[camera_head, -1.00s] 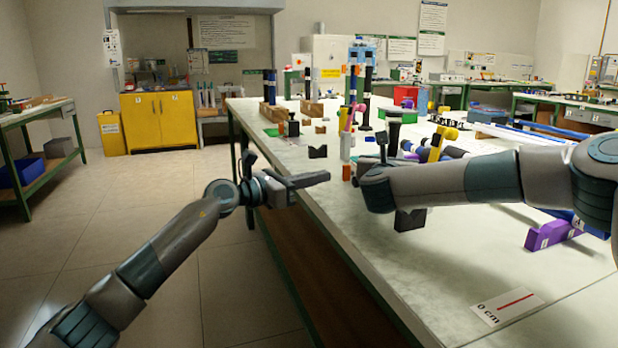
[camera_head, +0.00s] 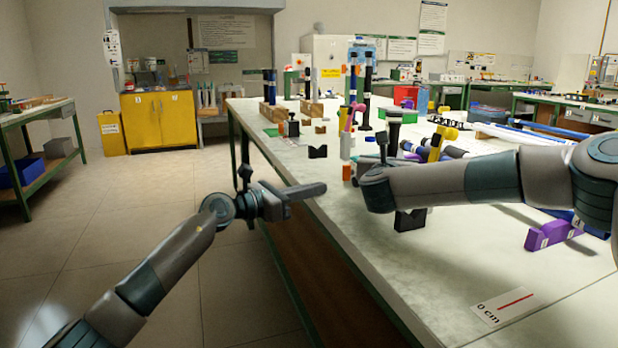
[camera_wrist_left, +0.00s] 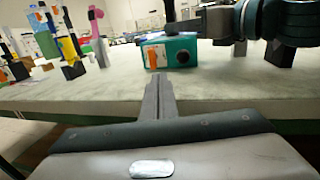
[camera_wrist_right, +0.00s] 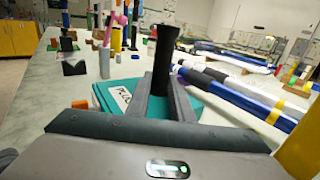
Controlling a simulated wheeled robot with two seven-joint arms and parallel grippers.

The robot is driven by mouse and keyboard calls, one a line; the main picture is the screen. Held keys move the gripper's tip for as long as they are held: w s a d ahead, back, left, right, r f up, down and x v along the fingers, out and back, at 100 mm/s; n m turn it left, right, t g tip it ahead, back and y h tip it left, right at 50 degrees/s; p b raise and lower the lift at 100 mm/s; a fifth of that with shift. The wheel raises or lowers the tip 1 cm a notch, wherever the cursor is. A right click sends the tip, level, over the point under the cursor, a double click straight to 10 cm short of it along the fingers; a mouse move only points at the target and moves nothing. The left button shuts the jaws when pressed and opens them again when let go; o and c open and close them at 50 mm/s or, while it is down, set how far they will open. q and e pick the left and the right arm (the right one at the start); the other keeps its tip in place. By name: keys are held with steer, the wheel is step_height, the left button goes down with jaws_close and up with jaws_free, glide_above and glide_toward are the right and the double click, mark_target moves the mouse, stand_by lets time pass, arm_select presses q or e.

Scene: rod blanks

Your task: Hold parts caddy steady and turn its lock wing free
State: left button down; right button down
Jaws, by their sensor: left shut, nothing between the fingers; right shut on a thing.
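Which of these is the lock wing I cannot tell. In the right wrist view the caddy's labelled top (camera_wrist_right: 108,97) lies under my right gripper (camera_wrist_right: 160,92), which is shut on its upright black handle (camera_wrist_right: 166,48). In the head view my right arm hides most of the caddy. My left gripper (camera_head: 322,188) is shut and empty, off the table's near edge; its fingertips (camera_wrist_left: 158,76) point at the caddy, apart from it.
A black V-block (camera_head: 409,219) and a purple block (camera_head: 552,234) stand on the table (camera_head: 440,265). Long blue and white rods (camera_wrist_right: 235,95) lie right of the caddy. Upright coloured rods (camera_wrist_left: 68,45) stand to its left.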

mark_target(338, 190)
arm_select(q)
steer(key=shift+d, duration=0.2)
steer(key=shift+w+d, duration=0.35)
steer(key=shift+d, duration=0.7)
steer(key=shift+w+d, duration=0.35)
steer(key=shift+d, duration=0.75)
steer(key=shift+w+d, duration=0.35)
steer(key=shift+d, duration=0.7)
steer(key=shift+w+a+r, duration=0.2)
steer(key=shift+w+r, duration=0.05)
steer(key=shift+w, duration=0.3)
steer(key=shift+s+r, duration=0.15)
steer(key=shift+r, duration=0.35)
steer(key=shift+r, duration=0.55)
steer(key=shift+s+d+r, duration=0.1)
steer(key=shift+s, duration=0.15)
stand_by(0.3)
steer(key=shift+s+a, duration=0.3)
steer(key=shift+a, duration=0.65)
steer(key=shift+s+a, duration=0.3)
steer(key=shift+a, duration=0.65)
steer(key=shift+s+a, duration=0.3)
steer(key=shift+a, duration=0.65)
